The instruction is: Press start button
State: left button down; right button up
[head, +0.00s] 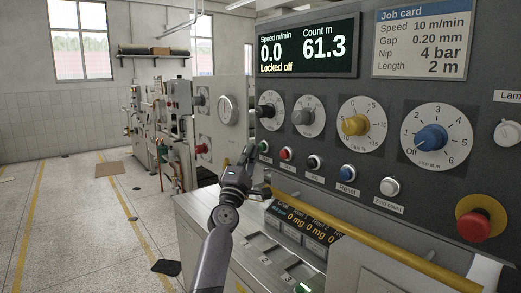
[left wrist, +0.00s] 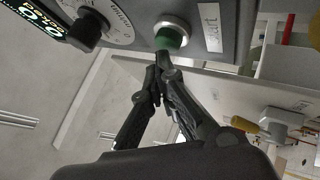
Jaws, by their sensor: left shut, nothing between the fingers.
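The green start button (head: 263,146) is at the left end of the button row on the dark control panel. It also shows in the left wrist view (left wrist: 169,38) as a green cap in a silver ring, beside a label that is partly readable. My left gripper (head: 249,153) is shut and empty, just left of the green button in the head view. In the left wrist view its fingertips (left wrist: 161,60) are right at the button's lower edge. I cannot tell whether they touch it. My right gripper is not in view.
The display (head: 307,46) reads 0.0 m/min, 61.3 m and "Locked off". Red (head: 286,154), black (head: 314,162), blue (head: 348,173) and white (head: 390,187) buttons continue the row. A red emergency stop (head: 474,225) is at right. A yellow bar (head: 375,248) runs below the panel.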

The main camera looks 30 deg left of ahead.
pick_arm(q)
jog(key=shift+w+d+b, duration=0.15)
jog(key=shift+w+b, duration=0.25)
jog(key=shift+w, duration=0.05)
dwell(0.7)
jog(key=shift+s, duration=0.1)
jog(key=shift+s+a+p, duration=0.25)
jog(key=shift+s+p, duration=0.3)
jog(key=shift+s, duration=0.2)
jog(key=s, duration=0.1)
jog(key=s+a+p, duration=0.1)
jog(key=s, duration=0.1)
jog(key=s+a+p, duration=0.1)
jog(key=shift+s, duration=0.3)
dwell(0.8)
